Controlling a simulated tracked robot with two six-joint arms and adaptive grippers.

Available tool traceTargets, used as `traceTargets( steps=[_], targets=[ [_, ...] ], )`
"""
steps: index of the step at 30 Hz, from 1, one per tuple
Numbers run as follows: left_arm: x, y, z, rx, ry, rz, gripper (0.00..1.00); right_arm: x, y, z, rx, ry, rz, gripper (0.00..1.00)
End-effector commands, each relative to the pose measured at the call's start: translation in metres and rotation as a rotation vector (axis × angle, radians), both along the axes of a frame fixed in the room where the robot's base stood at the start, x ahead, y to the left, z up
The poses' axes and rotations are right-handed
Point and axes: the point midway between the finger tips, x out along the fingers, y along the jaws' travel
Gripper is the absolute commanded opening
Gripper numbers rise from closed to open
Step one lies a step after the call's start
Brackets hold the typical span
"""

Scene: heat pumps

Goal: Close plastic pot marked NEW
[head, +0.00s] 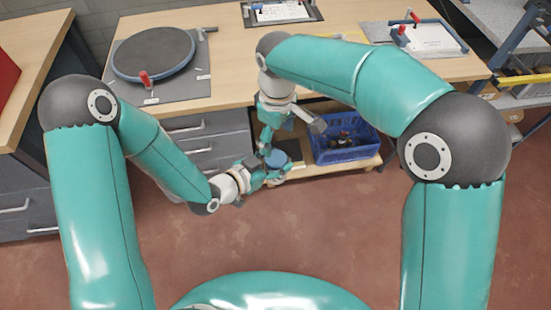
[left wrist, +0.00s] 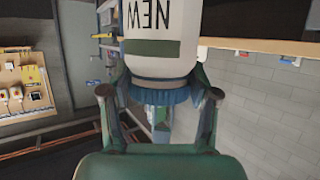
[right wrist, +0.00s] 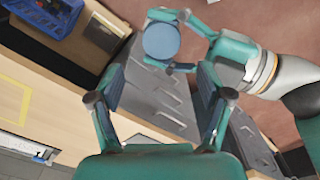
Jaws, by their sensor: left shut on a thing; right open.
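The white plastic pot (left wrist: 160,64), marked NEW, appears upside down in the left wrist view. A blue ribbed lid (left wrist: 165,97) is at its end by my fingers. My left gripper (left wrist: 160,92) is shut on the pot near the lid. In the right wrist view the lid's round blue top (right wrist: 161,41) faces the camera, hiding the pot's body; it also shows in the head view (head: 277,158). My right gripper (right wrist: 160,82) is open and empty, with the lid ahead, apart from its fingers. I cannot tell how tightly the lid sits.
A blue crate (head: 345,150) with dark items stands on a low wooden shelf behind the grippers. The wooden workbench (head: 232,60) with grey drawers lies beyond, carrying a round dark plate (head: 153,52). The red floor (head: 300,225) in front is clear.

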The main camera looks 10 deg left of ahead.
Motion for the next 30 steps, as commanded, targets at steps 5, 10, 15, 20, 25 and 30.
traceTargets(
  steps=[5,10,15,20,25,30],
  targets=[
    [0.000,0.000,0.001,-0.001,-0.002,0.000,0.00,-0.001,0.002,0.000,0.000,-0.001,0.005,0.78],
    [0.000,0.000,0.001,-0.001,-0.002,0.000,0.00,-0.001,0.002,0.000,0.000,0.000,0.004,0.78],
    [0.000,0.000,0.001,-0.001,-0.002,0.000,0.00,-0.002,0.001,-0.008,-0.002,0.002,0.004,0.78],
    [0.000,0.000,0.001,-0.001,-0.002,0.000,0.00,-0.002,0.001,-0.027,-0.002,0.005,0.003,0.78],
    [0.000,0.000,0.001,-0.001,-0.002,0.000,0.00,-0.002,0.001,-0.053,-0.003,0.004,0.004,0.78],
    [0.000,0.000,0.001,-0.001,-0.002,0.000,0.00,-0.002,0.002,-0.072,-0.001,0.003,0.004,0.78]
  ],
)
